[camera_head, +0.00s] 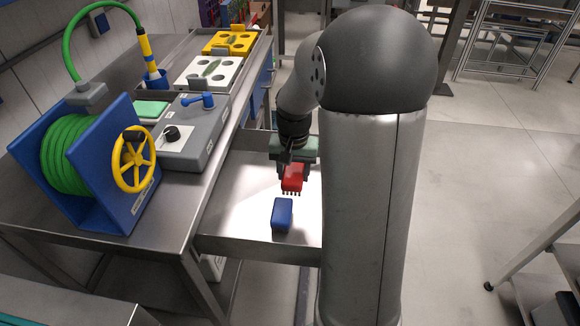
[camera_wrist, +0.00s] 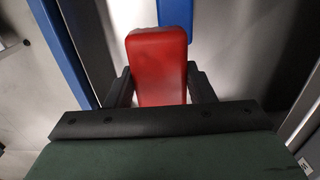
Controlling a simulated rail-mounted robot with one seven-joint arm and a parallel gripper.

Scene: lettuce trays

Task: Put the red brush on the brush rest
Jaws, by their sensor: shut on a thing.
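The red brush (camera_head: 292,179) hangs from my gripper (camera_head: 291,170), bristles down, above the pale surface of the lower metal tray. In the wrist view, the red brush body (camera_wrist: 158,65) sits between the two dark fingers of my gripper (camera_wrist: 159,83), which are shut on it. A blue block with rounded edges (camera_head: 282,214) lies on the tray, nearer the camera than the brush and apart from it. I cannot tell whether it is the brush rest or another brush. Part of a blue thing also shows beyond the red brush in the wrist view (camera_wrist: 175,11).
The lower metal tray (camera_head: 228,221) has bare room left of the blue block. A higher metal bench (camera_head: 185,214) stands to the left, with a blue hose reel (camera_head: 105,165) and a grey box with a blue valve (camera_head: 200,135). My arm hides the tray's right side.

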